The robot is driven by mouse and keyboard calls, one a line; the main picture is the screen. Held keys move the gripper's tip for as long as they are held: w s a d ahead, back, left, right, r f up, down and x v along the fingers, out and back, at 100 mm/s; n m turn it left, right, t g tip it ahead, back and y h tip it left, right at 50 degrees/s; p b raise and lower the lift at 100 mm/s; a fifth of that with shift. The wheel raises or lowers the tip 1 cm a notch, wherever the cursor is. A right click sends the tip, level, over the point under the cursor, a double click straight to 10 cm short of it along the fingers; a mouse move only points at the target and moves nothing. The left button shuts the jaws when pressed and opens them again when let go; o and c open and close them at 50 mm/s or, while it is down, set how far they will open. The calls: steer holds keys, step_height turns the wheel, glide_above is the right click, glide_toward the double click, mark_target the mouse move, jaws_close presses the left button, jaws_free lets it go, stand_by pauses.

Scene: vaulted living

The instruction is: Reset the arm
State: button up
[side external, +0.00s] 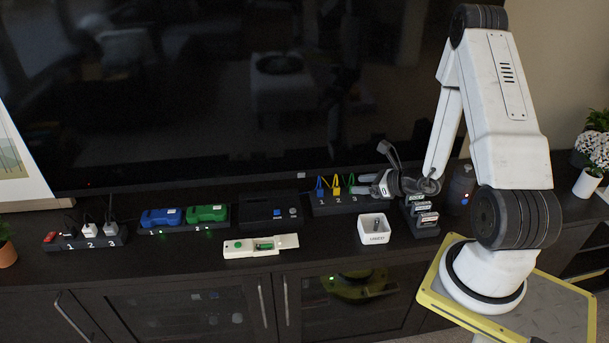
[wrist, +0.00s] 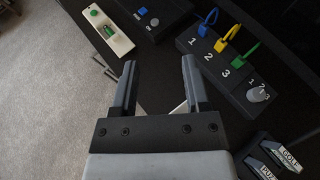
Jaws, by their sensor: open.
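My gripper (side external: 378,186) hangs over the right part of the dark cabinet top, in front of the numbered strip with coloured loops. In the wrist view my gripper (wrist: 159,85) has its two fingers apart, with nothing between them. My white arm rises from the yellow-edged base at the right and bends down to the gripper. The fingers are close to the strip with loops (side external: 340,206) in the side view; whether they touch it I cannot tell.
A white box (side external: 374,230) stands just below the gripper. A rack of labelled cartridges (side external: 421,218) is right of it. A cream device (side external: 260,246), a black box (side external: 271,213), blue (side external: 161,217) and green (side external: 207,214) cars and a power strip (side external: 88,240) stand leftward. A television (side external: 200,100) stands behind.

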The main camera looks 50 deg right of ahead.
steer(key=s+a+r+n+g+y, duration=0.25)
steer(key=a+n+g, duration=0.35)
steer(key=a+n, duration=0.5)
steer(key=s+a+r+n+g+y, duration=0.1)
steer(key=s+a+r+n+g, duration=0.25)
steer(key=a+n+g, duration=0.65)
steer(key=r+n+t+h, duration=0.1)
steer(key=n+t, duration=0.1)
steer(key=n, duration=0.2)
steer(key=w+r+n+t+h, duration=0.1)
steer(key=r+n+h, duration=0.1)
steer(key=n, duration=0.2)
steer(key=w+r+n+t+h, duration=0.1)
steer(key=n+t+h, duration=0.1)
steer(key=n, duration=0.3)
steer(key=shift+d+r+t, duration=0.2)
steer(key=shift+r+t, duration=0.05)
steer(key=shift+t, duration=0.05)
